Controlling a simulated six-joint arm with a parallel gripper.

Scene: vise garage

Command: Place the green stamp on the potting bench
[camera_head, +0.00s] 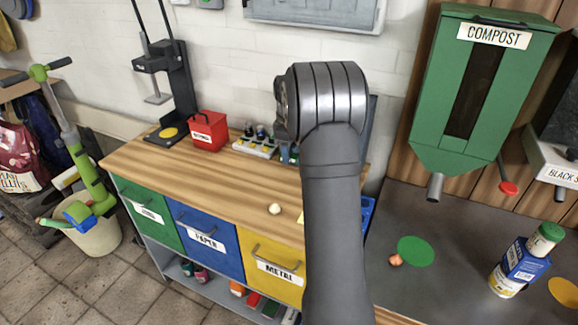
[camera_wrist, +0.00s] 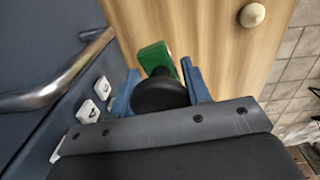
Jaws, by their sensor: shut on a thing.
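In the wrist view, my gripper (camera_wrist: 160,85) has its blue fingers on both sides of the stamp, which has a green block (camera_wrist: 156,57) and a round black knob (camera_wrist: 160,96). The stamp is held over a wooden top (camera_wrist: 215,40). In the head view, my arm hides the gripper and stamp. The dark grey surface at the right, which looks like the potting bench (camera_head: 450,220), carries a flat green disc (camera_head: 415,251).
A green compost dispenser (camera_head: 440,100) hangs above the dark surface. A blue-and-white container (camera_head: 515,270) stands at its right. The wooden bench (camera_head: 150,160) holds a red box (camera_head: 208,132) and a pale ball (camera_head: 275,208). A metal handle (camera_wrist: 60,95) is close left in the wrist view.

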